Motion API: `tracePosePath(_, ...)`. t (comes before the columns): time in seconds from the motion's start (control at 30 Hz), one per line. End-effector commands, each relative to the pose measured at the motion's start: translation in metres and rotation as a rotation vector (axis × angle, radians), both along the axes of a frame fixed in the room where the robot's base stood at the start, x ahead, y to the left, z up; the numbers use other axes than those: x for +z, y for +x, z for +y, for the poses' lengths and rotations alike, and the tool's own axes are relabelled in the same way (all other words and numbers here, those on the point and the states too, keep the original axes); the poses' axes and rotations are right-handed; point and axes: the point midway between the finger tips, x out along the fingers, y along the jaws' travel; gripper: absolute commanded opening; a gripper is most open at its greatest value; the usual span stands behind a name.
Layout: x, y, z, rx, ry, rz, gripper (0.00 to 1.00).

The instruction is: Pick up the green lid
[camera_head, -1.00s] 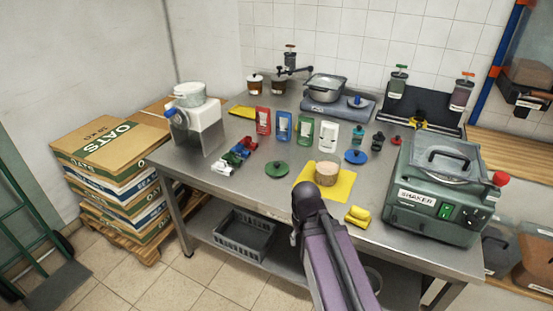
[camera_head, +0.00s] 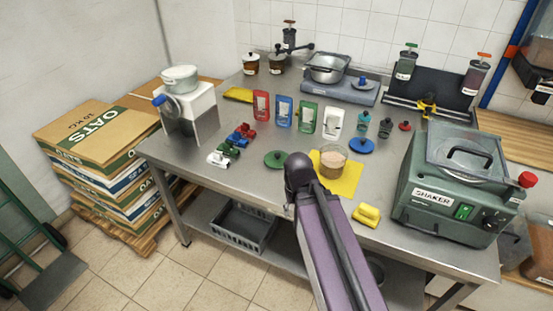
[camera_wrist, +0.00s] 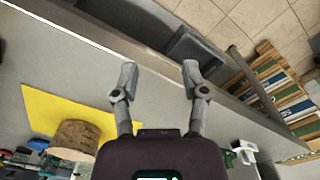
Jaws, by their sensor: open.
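The green lid (camera_head: 275,159) is a flat round disc with a dark knob. It lies on the steel table near its front edge, left of the yellow mat (camera_head: 349,183), in the head view. In the wrist view I cannot make out the lid clearly. My gripper (camera_wrist: 158,72) shows its two fingers spread, with nothing between them, above the front edge of the table. In the head view my purple arm reaches up to the table's front edge, just right of the lid; the fingers are hidden there.
A jar of tan contents (camera_head: 332,161) stands on the yellow mat, close to my arm. Small coloured clamps (camera_head: 241,135) lie left of the green lid. The green shaker (camera_head: 455,185) fills the right end.

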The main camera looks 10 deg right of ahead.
Motion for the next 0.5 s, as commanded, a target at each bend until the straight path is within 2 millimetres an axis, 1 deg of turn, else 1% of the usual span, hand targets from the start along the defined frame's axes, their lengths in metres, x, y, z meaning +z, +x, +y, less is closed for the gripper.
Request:
tracePosePath(0.07,0.0,0.0,0.0,0.0,0.0,0.0,0.57)
tracePosePath(0.1,0.0,0.0,0.0,0.0,0.0,0.0,0.6)
tracePosePath(0.17,0.0,0.001,0.0,0.0,0.0,0.0,0.76)
tracePosePath(0.27,0.003,0.006,0.0,0.002,0.0,0.0,0.76)
tracePosePath(0.37,0.009,0.019,0.0,0.008,0.0,0.0,0.76)
tracePosePath(0.47,0.019,0.042,0.0,0.018,0.0,0.0,0.76)
tracePosePath(0.5,0.025,0.054,0.0,0.024,0.0,0.0,0.76)
